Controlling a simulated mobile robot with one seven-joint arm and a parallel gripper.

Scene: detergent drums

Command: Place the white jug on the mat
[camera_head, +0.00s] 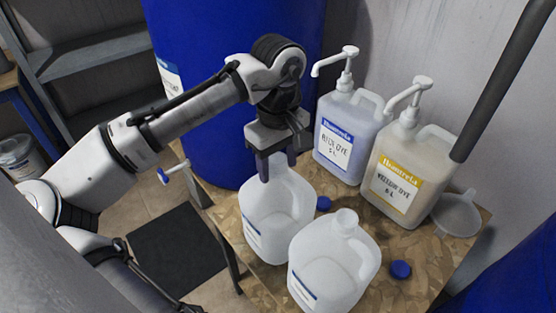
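Two translucent white jugs stand upright on a wooden-board table. The rear-left white jug (277,214) is under my gripper (278,168), and the front-right white jug (335,262) has its neck and handle clear. My gripper points down at the top of the rear-left jug, its two dark fingers apart. The jug's top shows pale between and behind them. I cannot tell whether the fingers press on it. My gripper hides part of that jug's top. A black mat (178,250) lies on the floor left of the table, partly behind my arm.
A blue-labelled pump jug (345,137) and a yellow-labelled pump jug (404,175) stand behind on the table (437,235). A funnel (457,213) and blue caps (400,269) lie there too. A large blue drum (215,130) stands behind my gripper. A blue-handled tap (173,168) is left.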

